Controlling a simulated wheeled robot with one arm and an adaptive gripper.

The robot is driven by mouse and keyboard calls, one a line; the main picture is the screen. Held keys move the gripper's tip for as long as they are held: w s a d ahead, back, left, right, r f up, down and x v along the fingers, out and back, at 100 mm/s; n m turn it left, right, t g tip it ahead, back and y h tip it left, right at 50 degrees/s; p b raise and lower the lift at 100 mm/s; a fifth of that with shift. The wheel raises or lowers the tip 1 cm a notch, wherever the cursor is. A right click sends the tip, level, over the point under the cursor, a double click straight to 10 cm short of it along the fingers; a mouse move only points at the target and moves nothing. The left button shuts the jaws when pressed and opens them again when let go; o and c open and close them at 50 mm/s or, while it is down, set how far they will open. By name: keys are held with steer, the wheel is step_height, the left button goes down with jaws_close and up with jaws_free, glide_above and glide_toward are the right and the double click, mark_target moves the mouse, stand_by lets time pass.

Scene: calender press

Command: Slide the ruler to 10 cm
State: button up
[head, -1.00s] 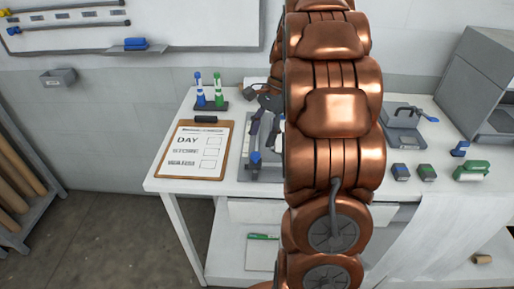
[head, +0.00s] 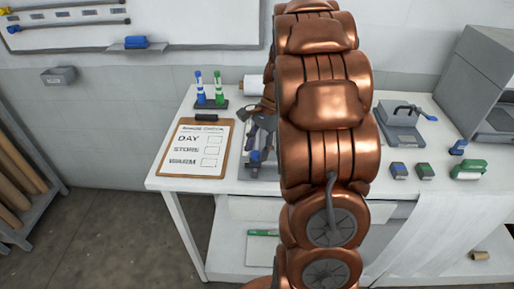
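A grey device (head: 250,173) with a blue part (head: 255,157) sits on the white table, just right of a clipboard. My copper arm covers the right side of this device. My gripper (head: 258,138) is dark, small in the picture and partly hidden by the arm. It is over or beside the device, near the blue part. I cannot tell whether it touches anything or how far its fingers are apart. No ruler or centimetre scale can be made out; it may be hidden behind my arm.
The clipboard (head: 197,150) holds a checklist sheet. Blue and green markers (head: 208,90) stand behind it. A grey punch-like tool (head: 401,122), small blocks (head: 399,170) and a green-handled item (head: 468,169) stand on the right. A grey machine (head: 482,85) is at the far right.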

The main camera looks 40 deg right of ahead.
jaws_close()
steer(key=shift+w, duration=0.1)
stand_by(0.4)
